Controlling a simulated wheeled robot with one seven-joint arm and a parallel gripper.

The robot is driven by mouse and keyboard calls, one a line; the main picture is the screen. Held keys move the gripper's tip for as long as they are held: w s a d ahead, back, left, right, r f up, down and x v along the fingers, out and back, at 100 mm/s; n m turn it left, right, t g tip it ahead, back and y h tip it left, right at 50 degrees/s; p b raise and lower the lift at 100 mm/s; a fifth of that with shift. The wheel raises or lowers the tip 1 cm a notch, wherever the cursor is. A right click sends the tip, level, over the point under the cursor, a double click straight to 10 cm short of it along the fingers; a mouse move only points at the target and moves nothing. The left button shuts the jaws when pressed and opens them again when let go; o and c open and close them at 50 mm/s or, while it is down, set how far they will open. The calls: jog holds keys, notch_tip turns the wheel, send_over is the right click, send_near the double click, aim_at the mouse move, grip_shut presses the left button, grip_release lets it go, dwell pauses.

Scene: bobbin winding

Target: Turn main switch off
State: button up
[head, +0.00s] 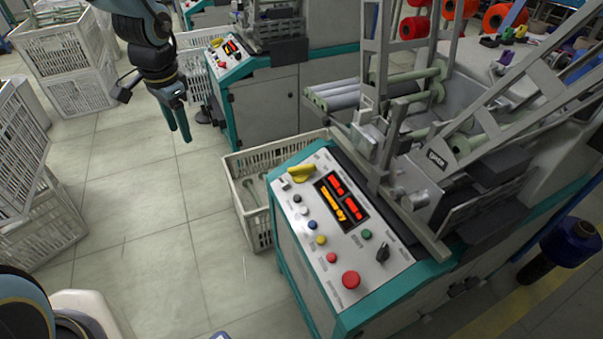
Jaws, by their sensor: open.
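The control panel (325,226) of the near winding machine slopes toward me at the lower middle. A yellow rotary handle (302,173), likely the main switch, sits at the panel's upper left corner and points roughly sideways. A black selector knob (382,252) sits at its right side. I cannot read the labels. My gripper (178,133) hangs down at the upper left, open and empty, well apart from the panel.
A red display (341,201) with lit digits, several coloured buttons and a large red button (351,280) share the panel. A white crate (262,160) stands against the machine's left side. Another similar machine (265,100) stands behind.

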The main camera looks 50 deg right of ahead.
jog(key=s+d+f+m+b, duration=0.1)
jog(key=s+d+f+m, duration=0.2)
jog(key=d, duration=0.4)
jog(key=s+d+f+m, duration=0.3)
jog(key=s+d, duration=0.1)
jog(key=d, duration=0.3)
jog(key=m+h+b, duration=0.1)
jog(key=m, duration=0.4)
send_near(302, 166)
jog(key=p+x, duration=0.1)
jog(key=x, duration=0.9)
jog(key=shift+f, duration=0.2)
grip_shut()
